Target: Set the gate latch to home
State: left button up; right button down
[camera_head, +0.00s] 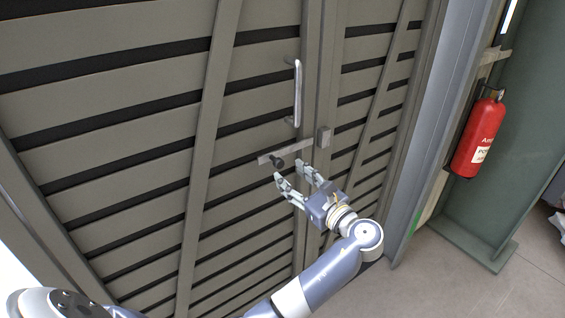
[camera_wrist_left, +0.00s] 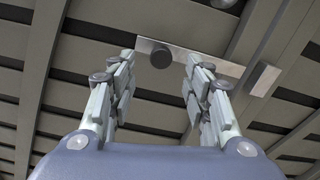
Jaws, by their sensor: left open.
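The gate latch is a flat grey metal bar (camera_head: 297,149) lying across the slatted gate (camera_head: 258,196), with a dark round knob (camera_head: 276,163) near its left end. The bar's right end meets a small block-shaped keeper (camera_head: 323,137). My left gripper (camera_head: 290,170) is open, just below and in front of the knob. In the left wrist view the knob (camera_wrist_left: 161,57) shows between and beyond the two open fingers (camera_wrist_left: 157,75), with the bar (camera_wrist_left: 215,62) behind it and the keeper (camera_wrist_left: 263,79) to the right. No contact with the knob is visible. My right gripper is not in view.
A vertical pull handle (camera_head: 297,94) sits on the gate above the latch. A red fire extinguisher (camera_head: 477,136) hangs at the right by a green post (camera_head: 503,150). Bare floor (camera_head: 440,280) shows at the lower right.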

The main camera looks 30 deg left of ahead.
aim_at(281, 166)
pick_arm(q)
jog(key=p+x, duration=0.1)
jog(key=x, duration=0.6)
jog(key=shift+w+d, duration=0.1)
grip_shut()
